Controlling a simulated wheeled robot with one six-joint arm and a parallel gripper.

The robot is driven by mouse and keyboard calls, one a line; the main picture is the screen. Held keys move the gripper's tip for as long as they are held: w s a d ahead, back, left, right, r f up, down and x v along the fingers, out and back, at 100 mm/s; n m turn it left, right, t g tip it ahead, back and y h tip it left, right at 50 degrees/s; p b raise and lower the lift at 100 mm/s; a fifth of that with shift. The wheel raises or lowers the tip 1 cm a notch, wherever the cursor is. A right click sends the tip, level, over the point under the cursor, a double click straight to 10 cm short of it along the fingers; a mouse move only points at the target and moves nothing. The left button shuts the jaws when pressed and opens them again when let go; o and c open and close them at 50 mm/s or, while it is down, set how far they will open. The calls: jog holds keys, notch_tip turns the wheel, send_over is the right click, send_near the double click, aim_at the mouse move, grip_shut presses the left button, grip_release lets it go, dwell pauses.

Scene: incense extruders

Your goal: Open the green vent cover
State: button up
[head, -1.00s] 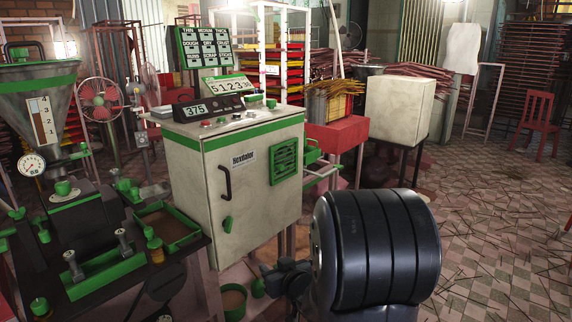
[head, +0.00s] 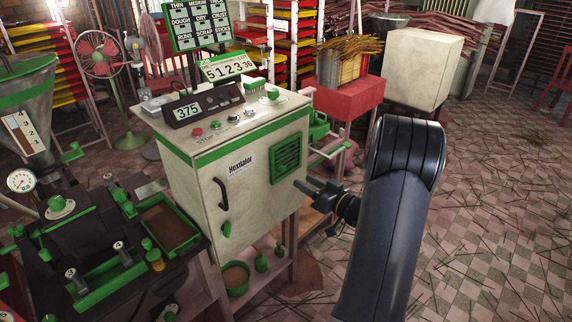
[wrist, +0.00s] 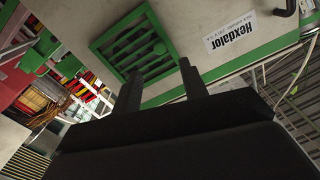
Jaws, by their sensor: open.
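The green vent cover (head: 286,158) is a slatted square on the front of the cream cabinet (head: 240,190), to the right of the Hexdalor label. It lies flat against the cabinet face. In the wrist view the vent cover (wrist: 124,42) shows tilted, just beyond my fingers. My gripper (head: 298,182) is open and empty, with its fingertips near the vent's lower right side in the head view. In the wrist view my gripper's two fingers (wrist: 160,72) point toward the cabinet, one in front of the vent's lower edge. I cannot tell whether they touch it.
A dark door handle (head: 222,196) and a green latch (head: 227,229) are on the cabinet's front. Displays and knobs stand on its top. A machine with a green-edged tray (head: 163,222) stands at left. The tiled floor at right is open, strewn with sticks.

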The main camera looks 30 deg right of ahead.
aim_at(284, 169)
jog(key=x, duration=0.9)
jog(key=shift+f+p, duration=0.1)
jog(key=shift+p, duration=0.2)
jog(key=shift+c, duration=0.2)
grip_shut()
